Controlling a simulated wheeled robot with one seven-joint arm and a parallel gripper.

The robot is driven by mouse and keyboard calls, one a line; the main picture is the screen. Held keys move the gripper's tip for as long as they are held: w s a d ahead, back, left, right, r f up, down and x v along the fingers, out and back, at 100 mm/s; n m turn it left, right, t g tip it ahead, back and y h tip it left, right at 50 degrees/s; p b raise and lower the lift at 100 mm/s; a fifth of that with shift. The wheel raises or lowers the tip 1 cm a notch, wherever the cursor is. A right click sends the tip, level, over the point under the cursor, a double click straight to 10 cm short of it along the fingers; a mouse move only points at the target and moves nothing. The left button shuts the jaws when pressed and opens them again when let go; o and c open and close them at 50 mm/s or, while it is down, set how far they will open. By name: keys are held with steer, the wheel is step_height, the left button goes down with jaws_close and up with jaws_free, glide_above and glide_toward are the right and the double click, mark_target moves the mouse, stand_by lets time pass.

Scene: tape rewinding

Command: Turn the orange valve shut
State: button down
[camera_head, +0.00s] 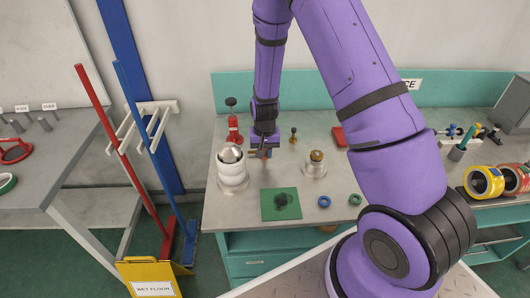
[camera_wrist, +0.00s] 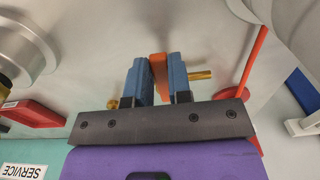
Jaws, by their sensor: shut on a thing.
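The orange valve handle (camera_wrist: 158,72) stands between the blue fingers of my gripper (camera_wrist: 158,64) in the wrist view, and the fingers are shut on it. Brass pipe ends (camera_wrist: 201,75) show on either side of the fingers; the valve body between them is hidden. In the head view my gripper (camera_head: 264,152) points down at the grey bench, between a white stacked cylinder and a metal flange. Only a little orange and brass shows there, so the handle's angle is hard to tell.
The white cylinder (camera_head: 232,177) is close left of my gripper, the flange (camera_head: 314,170) to its right. A red stand (camera_head: 234,136) and small brass piece (camera_head: 293,137) are close behind. A green mat (camera_head: 281,214), blue ring (camera_head: 324,206) and red box (camera_head: 339,137) lie around.

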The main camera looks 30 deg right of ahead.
steer(key=c, duration=1)
jaws_free()
steer(key=shift+c, duration=0.2)
steer(key=shift+r, duration=0.1)
step_height(320, 180, up, 11)
steer(key=shift+f, duration=0.2)
